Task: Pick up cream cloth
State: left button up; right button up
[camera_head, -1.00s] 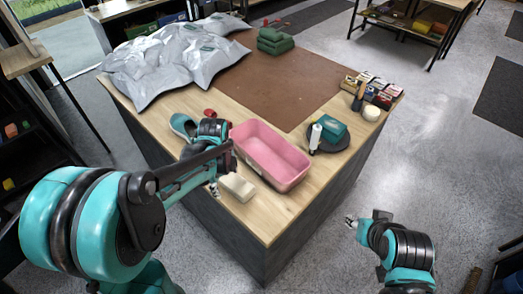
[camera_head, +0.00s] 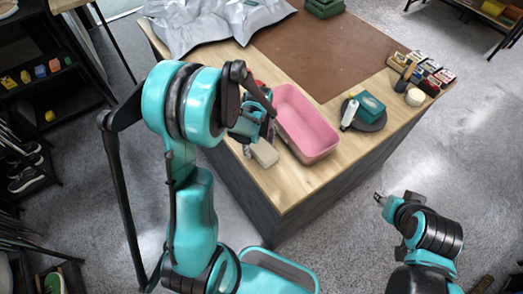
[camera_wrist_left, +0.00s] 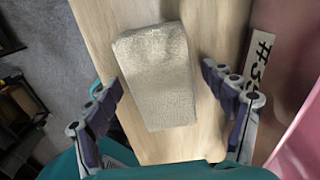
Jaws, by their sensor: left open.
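The cream cloth (camera_head: 264,153) is a folded block on the near left part of the wooden worktop, left of the pink tub. In the left wrist view the cloth (camera_wrist_left: 157,78) lies flat between my two fingers, with a gap on each side. My left gripper (camera_wrist_left: 170,95) is open and empty, above the cloth. In the head view the left gripper (camera_head: 250,140) is partly hidden by its own arm. My right gripper (camera_head: 381,198) is off the table at the right, over the floor, too small to tell its fingers apart.
The pink tub (camera_head: 303,124) stands just right of the cloth. A white bottle (camera_head: 349,114) and green box (camera_head: 370,104) stand on a dark round mat. Small boxes and brushes line the right edge. Grey plastic (camera_head: 215,25) covers the far left, beside a brown mat (camera_head: 320,50).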

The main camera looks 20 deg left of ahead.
aim_at(260, 146)
pick_arm(q)
jog(key=c, duration=1.2)
jog(key=shift+c, duration=0.2)
jog(key=shift+r, duration=0.1)
jog(key=shift+r, duration=0.55)
notch_tip(260, 146, up, 3)
jog(key=shift+f+p, duration=0.1)
jog(key=shift+p, duration=0.6)
jog(key=s+d+r+p, duration=0.2)
jog(key=s+d+r, duration=0.2)
jog(key=d+r, duration=0.3)
jog(key=d, duration=0.4)
jog(key=shift+s, duration=0.15)
